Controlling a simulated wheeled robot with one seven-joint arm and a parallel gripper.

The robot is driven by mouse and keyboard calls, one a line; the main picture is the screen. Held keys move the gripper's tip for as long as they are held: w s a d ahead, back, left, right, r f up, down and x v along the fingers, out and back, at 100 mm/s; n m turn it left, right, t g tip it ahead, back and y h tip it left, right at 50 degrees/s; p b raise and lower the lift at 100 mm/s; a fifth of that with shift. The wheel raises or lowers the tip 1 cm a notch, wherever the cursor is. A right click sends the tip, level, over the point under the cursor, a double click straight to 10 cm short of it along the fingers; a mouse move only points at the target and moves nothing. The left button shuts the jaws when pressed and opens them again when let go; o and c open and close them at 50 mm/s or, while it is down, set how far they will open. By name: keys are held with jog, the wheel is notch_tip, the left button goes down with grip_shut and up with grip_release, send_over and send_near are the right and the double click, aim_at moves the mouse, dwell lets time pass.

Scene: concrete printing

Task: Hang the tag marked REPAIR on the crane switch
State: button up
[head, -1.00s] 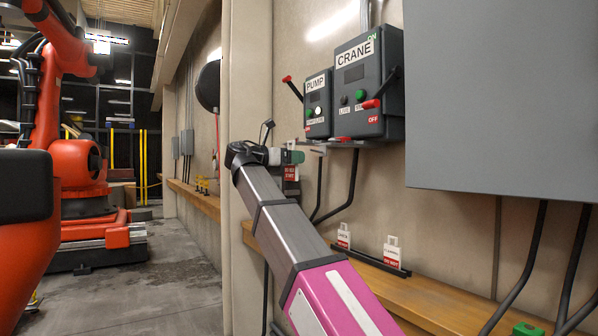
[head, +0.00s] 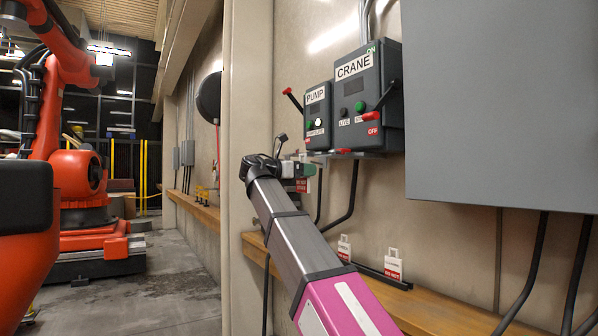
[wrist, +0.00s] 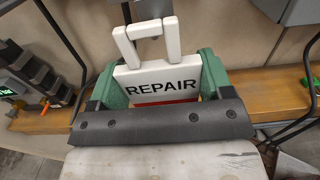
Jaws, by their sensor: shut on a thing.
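The tag marked REPAIR (wrist: 162,82) is white with a red lower part and an open loop at its top; it fills the middle of the wrist view. My gripper (wrist: 160,88) has green fingers shut on the tag's two sides. In the head view my gripper (head: 304,170) is in front of the wall, below and left of the switch boxes, and mostly hides the tag.
The PUMP box (head: 318,115) is left of the crane box, with a shelf (head: 345,154) under both. Two other tags, one left (head: 344,248) and one right (head: 393,266), stand on the wooden ledge (head: 450,304). A large grey cabinet (head: 500,110) juts out at right.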

jog(key=w+d+f, duration=0.1)
jog(key=w+d, duration=0.2)
jog(key=d, duration=0.2)
jog(key=shift+w+f, duration=0.2)
jog(key=shift+f, duration=0.05)
dwell(0.7)
dwell(0.6)
jog(key=o, duration=1)
jog(key=v, duration=0.9)
dwell(0.3)
jog(key=shift+s, duration=0.1)
